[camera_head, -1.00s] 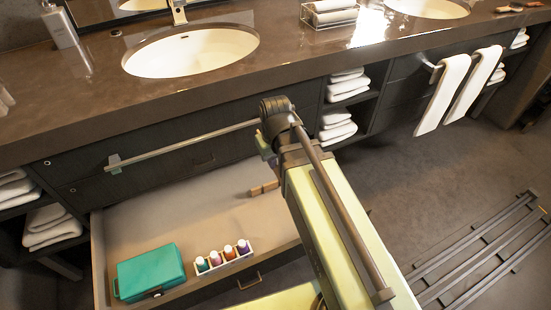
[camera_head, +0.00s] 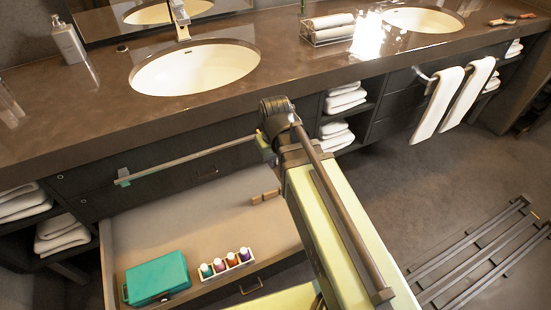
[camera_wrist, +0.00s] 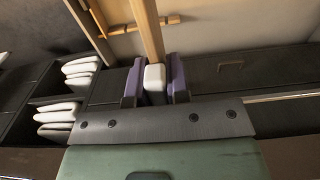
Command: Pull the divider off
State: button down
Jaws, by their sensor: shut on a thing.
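The divider (camera_head: 195,158) is a long slim bar with a small clip at its left end. In the head view it slants across, above the back of the open drawer (camera_head: 190,207), in front of the dark cabinet front. It looks apart from the drawer floor. My gripper (camera_head: 266,142) is at its right end, mostly hidden behind my own arm. In the wrist view my purple gripper fingers (camera_wrist: 155,80) are shut on the pale end of the divider (camera_wrist: 150,32), which runs away upward as a wooden bar.
A teal box (camera_head: 156,279) and a white rack of several small bottles (camera_head: 226,262) sit in the drawer's front. Small brown blocks (camera_head: 265,196) lie at its right. The countertop (camera_head: 100,110) overhangs above. Folded towels (camera_head: 345,95) fill the shelves. The drawer's middle is clear.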

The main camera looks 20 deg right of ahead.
notch_tip(320, 180, up, 5)
jog(key=p, duration=0.4)
jog(key=shift+r+p, duration=0.2)
jog(key=shift+p, duration=0.1)
jog(key=shift+f, duration=0.15)
